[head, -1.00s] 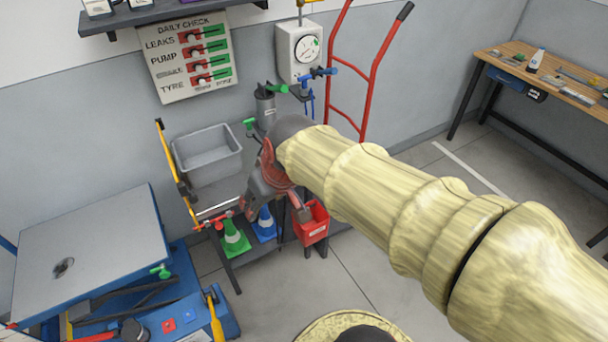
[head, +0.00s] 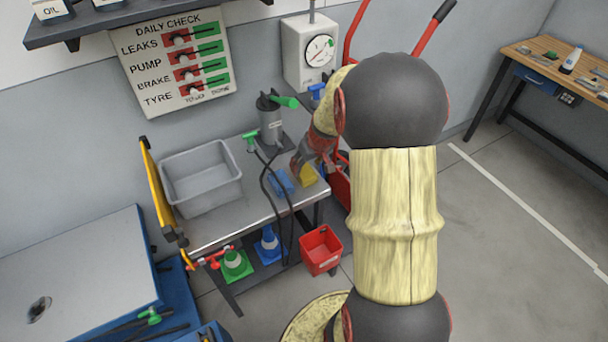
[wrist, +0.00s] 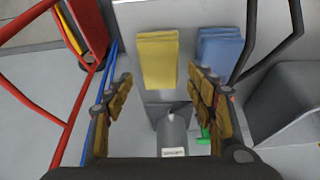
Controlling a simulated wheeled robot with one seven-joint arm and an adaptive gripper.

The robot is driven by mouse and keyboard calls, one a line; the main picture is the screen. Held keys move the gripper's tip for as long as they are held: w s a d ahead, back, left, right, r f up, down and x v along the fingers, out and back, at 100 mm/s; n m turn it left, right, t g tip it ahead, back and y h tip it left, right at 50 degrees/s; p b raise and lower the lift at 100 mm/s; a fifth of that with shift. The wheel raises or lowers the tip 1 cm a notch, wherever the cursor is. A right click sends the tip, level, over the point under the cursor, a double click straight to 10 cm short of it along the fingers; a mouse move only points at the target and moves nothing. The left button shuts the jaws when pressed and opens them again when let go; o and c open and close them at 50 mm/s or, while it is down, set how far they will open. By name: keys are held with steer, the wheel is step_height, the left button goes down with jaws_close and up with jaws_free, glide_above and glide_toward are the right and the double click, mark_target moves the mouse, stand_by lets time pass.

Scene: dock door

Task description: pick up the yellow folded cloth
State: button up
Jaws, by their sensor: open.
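The yellow folded cloth (head: 308,176) lies on the grey metal bench at its right end. In the wrist view the yellow folded cloth (wrist: 158,60) is flat, just beyond my fingertips and roughly between their lines. My gripper (wrist: 160,88) is open and empty, with one finger at each side. In the head view my gripper (head: 302,165) hangs by the bench's right end, close to the cloth and partly in front of it. A blue folded cloth (wrist: 220,52) lies right of the yellow one in the wrist view; it also shows in the head view (head: 281,183).
A grey bin (head: 202,178) stands on the bench (head: 232,222). A grey canister (head: 270,125) with a green handle stands behind the cloths, and black hoses hang over the bench's front. A red hand truck (head: 430,45) leans by the wall. A red bucket (head: 321,250) sits below the bench.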

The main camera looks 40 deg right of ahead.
mark_target(305, 171)
steer(key=b+x, duration=0.1)
steer(key=x, duration=0.3)
steer(key=shift+f+b, duration=0.3)
steer(key=shift+b, duration=0.1)
steer(key=shift+s+r, duration=0.1)
steer(key=shift+c, duration=0.9)
steer(key=c, duration=0.8)
